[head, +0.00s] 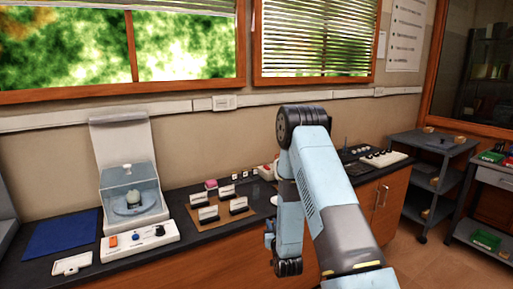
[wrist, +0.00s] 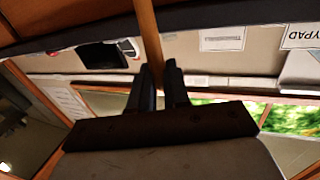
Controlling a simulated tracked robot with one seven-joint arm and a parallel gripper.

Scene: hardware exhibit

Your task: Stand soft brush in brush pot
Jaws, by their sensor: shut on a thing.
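My gripper (wrist: 165,75) shows in the wrist view with its two dark fingers shut on a thin orange-brown wooden stick (wrist: 147,30). The stick looks like the handle of the soft brush. It runs up out of the top of the picture, so its far end and any bristles are out of view. In the head view my arm covers part of the counter, and I cannot make out my fingers or the brush there. I cannot identify the brush pot for sure in either view.
A dark counter (head: 80,268) runs under the windows. On it are a blue mat (head: 60,232), a clear-covered device (head: 133,200), a control box (head: 140,241) and a brown board (head: 220,218) with several dark blocks. Grey shelf carts (head: 432,145) stand at the right.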

